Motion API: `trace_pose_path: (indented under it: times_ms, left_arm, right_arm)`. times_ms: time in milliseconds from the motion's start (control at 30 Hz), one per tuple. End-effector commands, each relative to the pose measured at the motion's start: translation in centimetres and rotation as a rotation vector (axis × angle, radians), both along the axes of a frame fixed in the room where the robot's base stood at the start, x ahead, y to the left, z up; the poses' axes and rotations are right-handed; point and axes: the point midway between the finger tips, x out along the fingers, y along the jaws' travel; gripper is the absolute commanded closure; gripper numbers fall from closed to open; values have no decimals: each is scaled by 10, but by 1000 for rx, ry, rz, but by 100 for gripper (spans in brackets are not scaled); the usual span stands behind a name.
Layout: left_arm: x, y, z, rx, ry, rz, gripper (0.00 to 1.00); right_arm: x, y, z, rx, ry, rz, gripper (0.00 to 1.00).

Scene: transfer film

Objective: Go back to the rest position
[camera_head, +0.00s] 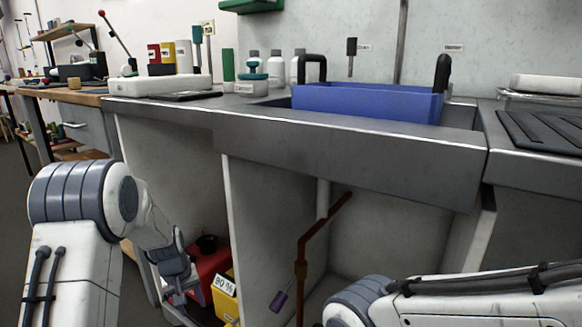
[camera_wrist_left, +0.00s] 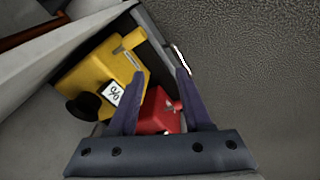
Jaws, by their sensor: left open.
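My left arm comes in from the left in the head view and reaches down towards the open space under the counter. Its gripper shows best in the left wrist view (camera_wrist_left: 160,75), where its two dark fingers stand apart with nothing held between them. Beyond the fingers are a yellow container (camera_wrist_left: 98,72) with a "%" label and a red container (camera_wrist_left: 158,112). In the head view the red container (camera_head: 207,264) and the yellow container (camera_head: 226,300) sit low in the left compartment. My right arm enters at the lower right; its gripper is not in view.
Above is a grey counter (camera_head: 350,160) with a blue bin (camera_head: 365,103) in the sink area. A brown pipe (camera_head: 302,262) runs down the open cabinet. A white cabinet divider (camera_head: 232,210) stands near my left arm. Grey floor (camera_wrist_left: 240,75) is clear in the wrist view.

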Motion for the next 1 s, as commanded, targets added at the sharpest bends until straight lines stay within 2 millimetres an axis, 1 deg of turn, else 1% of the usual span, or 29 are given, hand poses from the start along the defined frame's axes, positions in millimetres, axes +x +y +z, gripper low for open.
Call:
trace_pose_path:
  times_ms: [33,67,100,167,200,333,500,567,600,667,800,900,1000]
  left_arm:
    - [-20,-15,19,18,-10,-64,50]
    - [-32,-22,27,28,-15,-100,50]
    - [-48,-31,36,43,-20,-149,50]
    - [-71,-43,48,60,-28,-215,50]
    - [-86,-49,54,72,-32,-255,50]
    - [-132,-66,66,102,-46,-374,50]
    - [-187,-80,73,136,-65,-509,50]
    - [-192,-100,99,128,-59,-576,50]
    - [-197,-112,111,121,-51,-616,50]
    - [-208,-129,126,110,-37,-675,50]
    - [-234,-163,161,89,-6,-810,50]
    - [-255,-182,184,76,16,-902,50]
    - [-277,-197,206,66,38,-990,50]
  right_arm:
    - [0,0,0,0,0,0,30]
    - [0,0,0,0,0,0,30]
    - [0,0,0,0,0,0,30]
    - [0,0,0,0,0,0,30]
    - [0,0,0,0,0,0,30]
    - [0,0,0,0,0,0,30]
    - [0,0,0,0,0,0,30]
    - [0,0,20,-1,1,0,30]
    - [0,0,28,0,0,0,30]
    - [0,0,38,1,-1,0,30]
    - [0,0,60,0,0,0,30]
    - [0,0,75,0,0,0,30]
    - [0,0,89,0,0,0,30]
